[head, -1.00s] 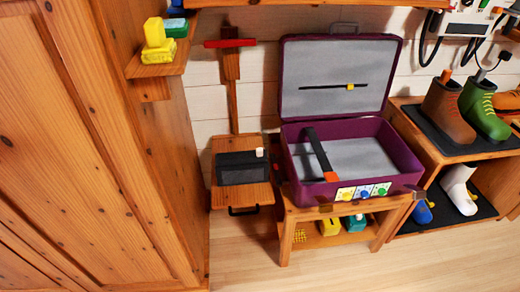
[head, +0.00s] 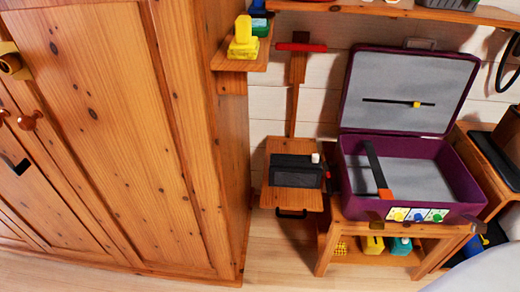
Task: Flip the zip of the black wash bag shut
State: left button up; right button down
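The black wash bag (head: 296,171) lies on a small wooden drop-down shelf (head: 280,199) between the wardrobe and the suitcase. A small white piece (head: 315,158) sits at its upper right corner; I cannot tell if it is the zip pull. A lighter line runs across the bag's top, but whether the zip is open is too small to tell. Neither gripper shows in the head view.
A wooden wardrobe (head: 110,130) fills the left. An open purple suitcase (head: 467,185) stands on a low wooden stand (head: 335,237) right of the bag. A wall shelf (head: 400,10) runs above. Some floor (head: 275,262) in front is clear.

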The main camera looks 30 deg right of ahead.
aim_at(315, 157)
jog(key=u, duration=1.8)
jog(key=k, duration=0.75)
jog(key=z, duration=2.25)
